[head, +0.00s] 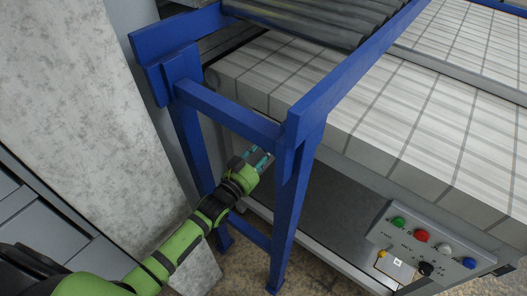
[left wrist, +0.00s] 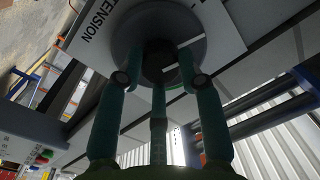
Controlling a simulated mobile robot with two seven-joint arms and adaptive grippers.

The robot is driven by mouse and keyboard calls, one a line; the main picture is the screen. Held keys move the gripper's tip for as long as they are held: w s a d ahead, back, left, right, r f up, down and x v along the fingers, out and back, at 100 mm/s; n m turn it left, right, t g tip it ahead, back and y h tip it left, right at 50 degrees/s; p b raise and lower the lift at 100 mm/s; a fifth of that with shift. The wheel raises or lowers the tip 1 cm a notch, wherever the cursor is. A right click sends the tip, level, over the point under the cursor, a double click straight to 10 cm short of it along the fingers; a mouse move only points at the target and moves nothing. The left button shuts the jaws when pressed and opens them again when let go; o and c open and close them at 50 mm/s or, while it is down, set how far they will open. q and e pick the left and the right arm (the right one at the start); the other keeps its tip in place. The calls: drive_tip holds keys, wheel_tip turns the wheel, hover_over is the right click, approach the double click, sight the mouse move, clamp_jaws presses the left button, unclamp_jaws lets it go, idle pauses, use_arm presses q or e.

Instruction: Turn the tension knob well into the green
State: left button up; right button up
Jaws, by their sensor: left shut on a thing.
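In the left wrist view a dark round tension knob (left wrist: 158,58) sits in front of a round grey disc on a white plate (left wrist: 92,38) lettered "TENSION". The teal fingers of my left gripper (left wrist: 160,78) are closed around the knob. A small green patch shows beside the fingers, but the scale and any pointer are mostly hidden, so I cannot tell the setting. In the head view my left gripper (head: 262,160) reaches in between the blue posts to the machine's side. The knob is hidden there. My right gripper is not in view.
A blue frame post (head: 292,195) stands just right of my left gripper, with a blue crossbar (head: 228,112) above it. A control panel (head: 405,235) with coloured buttons is at the lower right. A grey concrete wall (head: 85,110) is at the left.

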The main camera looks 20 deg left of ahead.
use_arm(q)
drive_tip(key=m+b, duration=0.1)
drive_tip(key=m, duration=0.8)
drive_tip(key=m+h+b, duration=0.1)
drive_tip(key=m+b, duration=0.1)
drive_tip(key=m, duration=0.8)
drive_tip(key=shift+h, duration=0.3)
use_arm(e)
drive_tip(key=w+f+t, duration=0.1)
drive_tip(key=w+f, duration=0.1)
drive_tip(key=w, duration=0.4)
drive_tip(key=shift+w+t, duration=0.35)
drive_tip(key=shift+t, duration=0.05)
use_arm(q)
drive_tip(key=shift+m, duration=0.4)
drive_tip(key=o, duration=1.2)
drive_tip(key=shift+c, duration=0.2)
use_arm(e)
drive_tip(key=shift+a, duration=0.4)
